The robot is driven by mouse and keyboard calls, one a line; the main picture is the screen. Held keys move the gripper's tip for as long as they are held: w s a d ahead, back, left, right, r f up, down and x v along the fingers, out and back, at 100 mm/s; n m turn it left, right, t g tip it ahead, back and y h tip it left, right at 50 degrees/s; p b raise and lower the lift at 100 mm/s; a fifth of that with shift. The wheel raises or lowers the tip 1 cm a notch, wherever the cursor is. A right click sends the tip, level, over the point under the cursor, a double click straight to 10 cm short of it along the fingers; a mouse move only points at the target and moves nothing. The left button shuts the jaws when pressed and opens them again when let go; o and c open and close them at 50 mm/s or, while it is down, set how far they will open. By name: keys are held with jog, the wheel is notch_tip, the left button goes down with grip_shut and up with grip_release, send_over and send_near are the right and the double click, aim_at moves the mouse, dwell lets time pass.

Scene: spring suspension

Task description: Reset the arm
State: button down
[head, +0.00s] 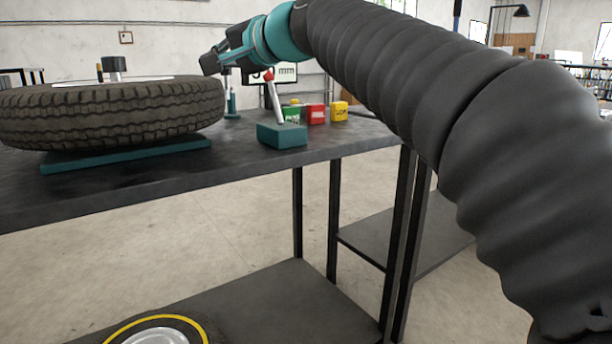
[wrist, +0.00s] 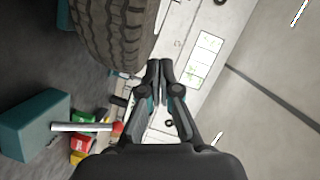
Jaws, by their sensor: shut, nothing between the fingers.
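My arm reaches from the right of the head view over the dark table (head: 240,170). My gripper (head: 208,66) is above the table, a little right of and above the tire (head: 110,115). In the wrist view my gripper (wrist: 160,68) has its fingers together with nothing between them. The tire also shows in the wrist view (wrist: 110,35), to the left of the fingers. The tire lies flat on a teal base (head: 125,155).
A teal block (head: 282,135) with a red-tipped lever (head: 273,95) stands near the table's front edge. Green (head: 291,114), red (head: 316,114) and yellow (head: 339,111) boxes stand behind it. A yellow-ringed wheel (head: 165,332) is on the lower shelf (head: 285,300).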

jog(key=s+d+f+n+g+h+p, duration=0.2)
jog(key=s+d+f+h+p, duration=0.2)
jog(key=s+d+f, duration=0.9)
jog(key=s+d+f+n+g+h+p, duration=0.1)
jog(key=s+d+f+h+p, duration=0.3)
jog(key=s+d+f+h, duration=0.4)
jog(key=s+d+f+g, duration=0.1)
jog(key=s+d+f, duration=0.4)
jog(key=d+f, duration=0.4)
notch_tip(320, 180, down, 5)
jog(key=shift+s+d+r+n+g+h, duration=0.2)
jog(key=shift+d+n+g+h, duration=0.1)
jog(key=shift+d+n, duration=0.1)
